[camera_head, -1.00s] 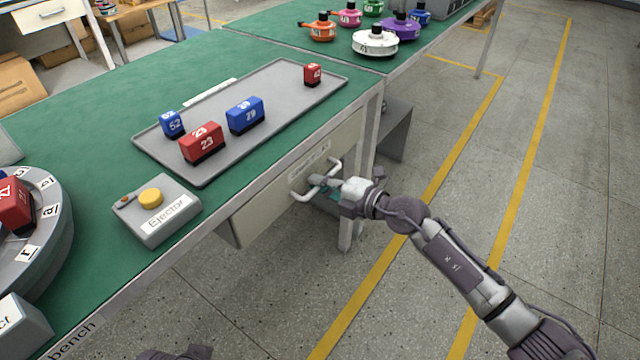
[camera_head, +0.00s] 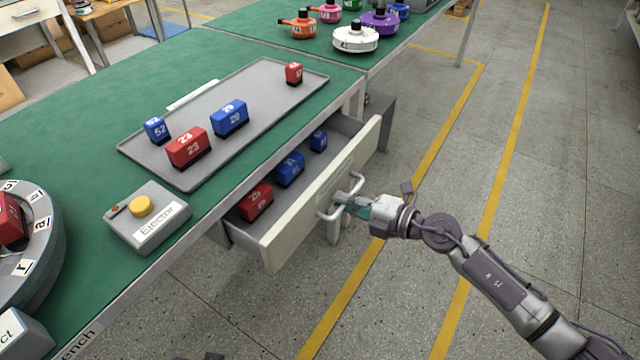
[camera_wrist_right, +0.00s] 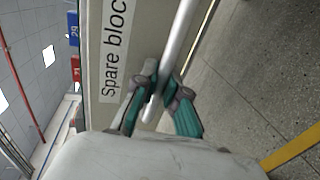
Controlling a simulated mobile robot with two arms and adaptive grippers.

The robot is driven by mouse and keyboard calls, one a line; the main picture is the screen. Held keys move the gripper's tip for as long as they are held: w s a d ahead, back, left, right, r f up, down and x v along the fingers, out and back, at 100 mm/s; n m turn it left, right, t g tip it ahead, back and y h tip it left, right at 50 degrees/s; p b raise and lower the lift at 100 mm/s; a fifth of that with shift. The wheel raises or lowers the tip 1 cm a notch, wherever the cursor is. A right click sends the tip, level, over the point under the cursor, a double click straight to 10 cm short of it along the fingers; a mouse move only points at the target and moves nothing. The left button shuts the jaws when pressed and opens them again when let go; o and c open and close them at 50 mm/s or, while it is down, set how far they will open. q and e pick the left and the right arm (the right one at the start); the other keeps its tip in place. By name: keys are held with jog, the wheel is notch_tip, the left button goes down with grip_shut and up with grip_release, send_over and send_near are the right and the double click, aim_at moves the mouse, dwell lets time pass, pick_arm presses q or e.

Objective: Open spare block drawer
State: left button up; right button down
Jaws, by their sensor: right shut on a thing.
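The spare block drawer (camera_head: 318,206) stands partly pulled out from under the green bench in the head view. Red and blue blocks lie inside it, among them a red block (camera_head: 256,202) and a blue block (camera_head: 290,169). Its label, partly cut off, reads "Spare bloc" in the right wrist view (camera_wrist_right: 114,50). My right gripper (camera_head: 350,204) is shut on the drawer's bar handle (camera_head: 328,213). In the right wrist view the fingers (camera_wrist_right: 160,98) sit on both sides of the handle bar (camera_wrist_right: 178,45).
A grey tray (camera_head: 215,108) with red and blue blocks lies on the green bench (camera_head: 90,125). An ejector button box (camera_head: 147,217) and a round dial (camera_head: 40,250) are at the left. The floor right of the drawer is clear.

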pick_arm(q)
jog(key=shift+w+r+b, duration=0.1)
jog(key=shift+r+b, duration=0.85)
jog(key=shift+r, duration=1.95)
pick_arm(e)
jog(key=f+v, duration=0.2)
jog(key=v, duration=1.1)
jog(key=shift+s+d+f, duration=0.2)
jog(key=shift+f, duration=0.15)
jog(key=c, duration=1.2)
grip_release()
jog(key=v, duration=1.2)
jog(key=shift+w, duration=0.15)
